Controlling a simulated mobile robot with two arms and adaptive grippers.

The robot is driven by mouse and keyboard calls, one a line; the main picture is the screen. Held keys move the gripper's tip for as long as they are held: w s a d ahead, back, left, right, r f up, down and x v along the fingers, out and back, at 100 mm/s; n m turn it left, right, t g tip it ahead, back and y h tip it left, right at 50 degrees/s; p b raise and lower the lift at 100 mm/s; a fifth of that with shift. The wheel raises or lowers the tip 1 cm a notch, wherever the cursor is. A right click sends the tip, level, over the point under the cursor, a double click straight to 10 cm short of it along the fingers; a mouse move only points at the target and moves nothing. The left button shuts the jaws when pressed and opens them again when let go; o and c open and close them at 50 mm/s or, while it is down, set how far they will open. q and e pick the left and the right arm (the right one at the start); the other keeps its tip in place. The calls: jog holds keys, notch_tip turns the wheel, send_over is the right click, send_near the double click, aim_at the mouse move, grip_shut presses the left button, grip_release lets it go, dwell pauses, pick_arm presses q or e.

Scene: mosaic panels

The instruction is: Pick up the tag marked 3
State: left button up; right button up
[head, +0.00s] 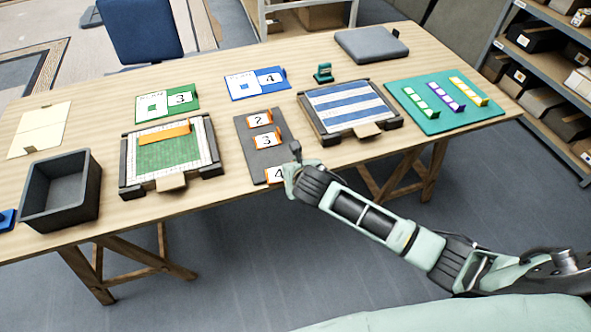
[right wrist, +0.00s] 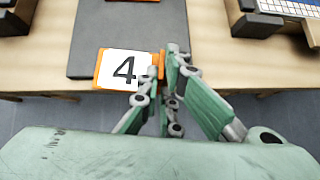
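The tag marked 3 (head: 265,140) is a white card with an orange tab, lying in the middle of a dark grey tray (head: 247,132) in the head view. A tag marked 2 (head: 258,120) lies above it. The tag marked 4 (head: 275,174) lies at the tray's near end and also shows in the right wrist view (right wrist: 125,69). My right gripper (right wrist: 162,66) is at the right side of the tag marked 4, its fingers close together on either side of the orange tab. Whether they grip it is unclear. It is apart from the tag marked 3. My left gripper is out of view.
Left of the tray is a green mosaic panel (head: 208,165), with an open grey bin (head: 93,190) beyond it. Right of it is a blue-striped panel (head: 375,106). Green (head: 154,108) and blue (head: 253,86) number cards lie behind. A teal board (head: 425,122) is at the right.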

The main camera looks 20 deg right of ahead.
jog(key=o, duration=0.4)
jog(key=shift+f+b, duration=0.2)
jog(key=shift+b, duration=0.45)
jog(key=shift+s+r, duration=0.15)
jog(key=shift+r, duration=0.1)
jog(key=shift+w+a+r+b+v, duration=0.1)
jog(key=shift+v, duration=1.15)
jog(key=shift+w+a+r+b+v, duration=0.1)
jog(key=shift+b+v, duration=0.05)
jog(key=shift+v, duration=1.15)
jog(key=shift+w+b+v, duration=0.1)
jog(key=shift+v, duration=1.15)
jog(key=shift+f, duration=0.1)
